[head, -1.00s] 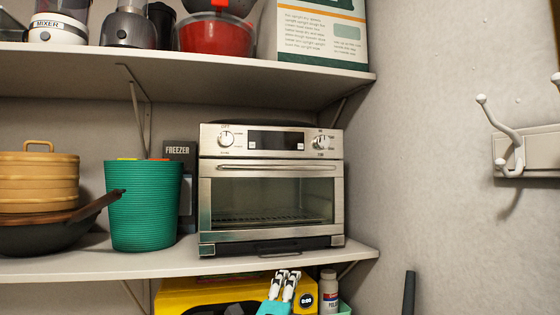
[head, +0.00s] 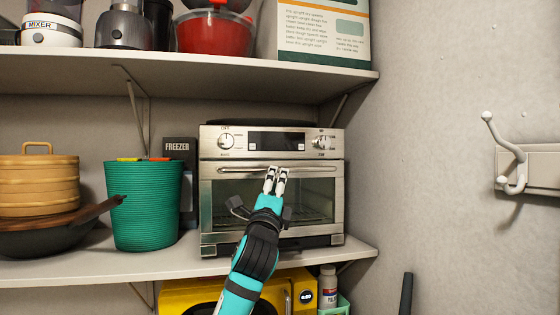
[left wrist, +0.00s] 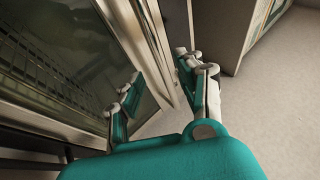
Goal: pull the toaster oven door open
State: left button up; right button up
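The steel toaster oven (head: 212,215) stands on the middle shelf with its glass door shut. Its horizontal bar handle (head: 320,168) runs along the top of the door. My left gripper (head: 278,170) is in front of the door, with its white fingertips at the handle's height near the middle of the bar. A narrow gap shows between the fingers; nothing is clearly held. In the left wrist view the gripper (left wrist: 188,52) is close beside the door glass (left wrist: 70,50), which shows what looks like its reflection. Contact with the handle cannot be told. My right gripper is not in view.
Left of the oven stand a green ribbed bin (head: 145,215), a dark freezer box (head: 180,149) and a pan (head: 40,238). The upper shelf (head: 200,64) is above the oven. A yellow appliance (head: 185,295) is below. A wall hook (head: 507,155) is at right.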

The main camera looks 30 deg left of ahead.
aim_at(279, 171)
pick_arm(q)
jog(key=p+x, duration=0.1)
jog(key=x, duration=0.3)
jog(key=shift+a+r+p, duration=0.1)
jog(key=shift+r+p, duration=0.2)
jog(key=shift+p, duration=0.05)
jog(key=shift+w+a+r, duration=0.15)
jog(key=shift+w, duration=0.45)
grip_shut()
